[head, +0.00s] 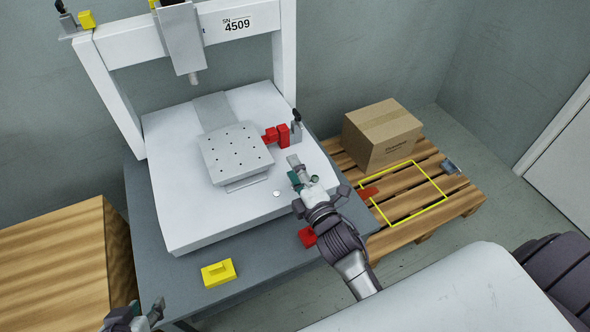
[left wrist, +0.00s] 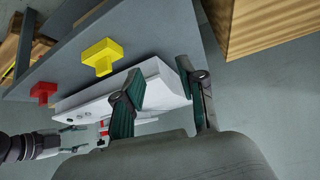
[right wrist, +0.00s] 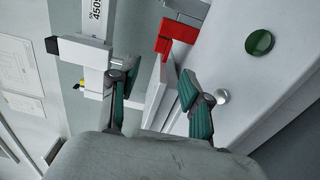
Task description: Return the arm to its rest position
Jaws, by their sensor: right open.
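My right gripper (head: 312,180) reaches over the right part of the white machine base (head: 185,225). It is open with nothing between its fingers, and its fingertips show in the right wrist view (right wrist: 155,95). A red clamp block (head: 283,135) on the machine sits just beyond it; red parts also show in the right wrist view (right wrist: 175,35). My left gripper (head: 140,318) is at the bottom left edge of the head view, only partly seen. In the left wrist view its two fingers (left wrist: 165,88) stand apart with nothing held between them.
The gantry (head: 190,30) stands over a drilled plate (head: 235,153). A yellow block (head: 218,272) and a red block (head: 307,236) lie on the grey table's front. A cardboard box (head: 382,135) sits on a pallet (head: 440,205) at right. A wooden crate (head: 60,260) stands left.

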